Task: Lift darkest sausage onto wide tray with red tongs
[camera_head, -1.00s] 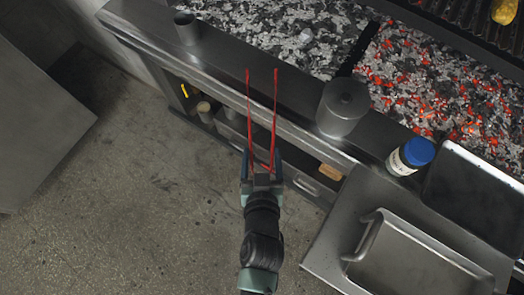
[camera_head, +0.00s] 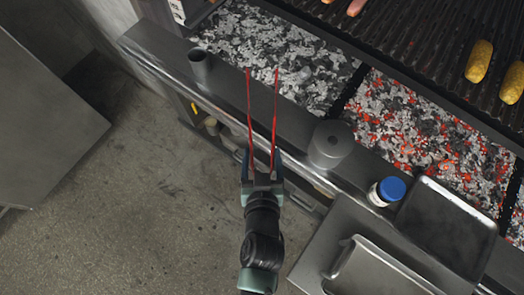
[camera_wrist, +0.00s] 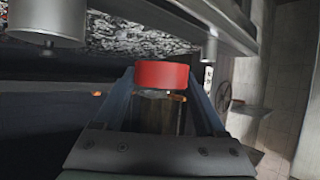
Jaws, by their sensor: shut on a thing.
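My gripper (camera_head: 262,180) is shut on the red tongs (camera_head: 274,118) in the head view. Their two long arms point away from me, tips apart, with nothing between them, over the grill's front ledge. In the wrist view the tongs' red end (camera_wrist: 162,74) shows between my fingers. A pink sausage (camera_head: 355,7) lies on the grate at the top edge, partly cut off. Two golden-brown, rounded pieces (camera_head: 479,62) lie on the grate at the right. I cannot tell which sausage is darkest. A dark shallow tray (camera_head: 447,226) lies at the right, beyond a handled metal lid or pan (camera_head: 375,272).
A grey cylindrical pot (camera_head: 330,145), a small metal cup (camera_head: 199,66) and a blue-capped jar (camera_head: 386,191) stand along the front ledge. Ash and glowing coals (camera_head: 420,125) lie between the ledge and the dark grate (camera_head: 400,40).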

